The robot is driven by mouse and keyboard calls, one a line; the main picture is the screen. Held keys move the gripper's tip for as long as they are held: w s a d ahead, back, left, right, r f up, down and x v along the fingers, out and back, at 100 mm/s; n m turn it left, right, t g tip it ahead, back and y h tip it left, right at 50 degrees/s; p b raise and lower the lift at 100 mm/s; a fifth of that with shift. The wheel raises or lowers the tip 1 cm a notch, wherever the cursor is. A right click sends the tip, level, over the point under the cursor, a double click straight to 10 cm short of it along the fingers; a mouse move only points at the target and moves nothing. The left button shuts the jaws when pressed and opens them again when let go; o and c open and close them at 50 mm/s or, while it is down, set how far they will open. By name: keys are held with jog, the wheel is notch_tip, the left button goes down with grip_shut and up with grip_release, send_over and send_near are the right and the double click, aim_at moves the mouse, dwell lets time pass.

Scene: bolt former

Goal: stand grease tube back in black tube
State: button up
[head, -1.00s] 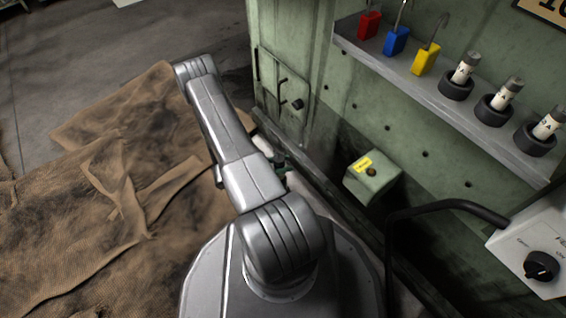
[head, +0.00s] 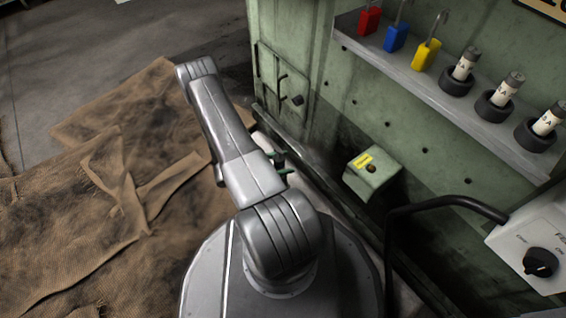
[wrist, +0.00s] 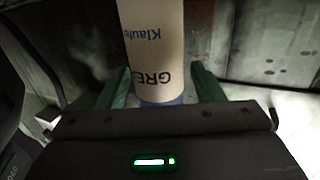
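The grease tube (wrist: 155,45) is cream with a blue band at its lower end, and its lettering appears upside down in the wrist view. In the head view my arm hides most of the gripper (head: 282,163), with only a little green showing beside the machine. I cannot make out an open black tube for the grease tube in either view.
A green machine wall stands at right. Its shelf (head: 430,90) holds red, blue and yellow padlocks and several labelled cylinders in black cups (head: 457,82). Brown cloth (head: 90,220) covers the left.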

jog(key=p+v, duration=0.3)
jog(key=v, duration=1)
jog(key=shift+a, duration=0.45)
jog(key=shift+d, duration=0.15)
jog(key=b+x, duration=0.3)
jog(key=x, duration=1)
jog(key=shift+d, duration=0.25)
jog(key=shift+r, duration=0.1)
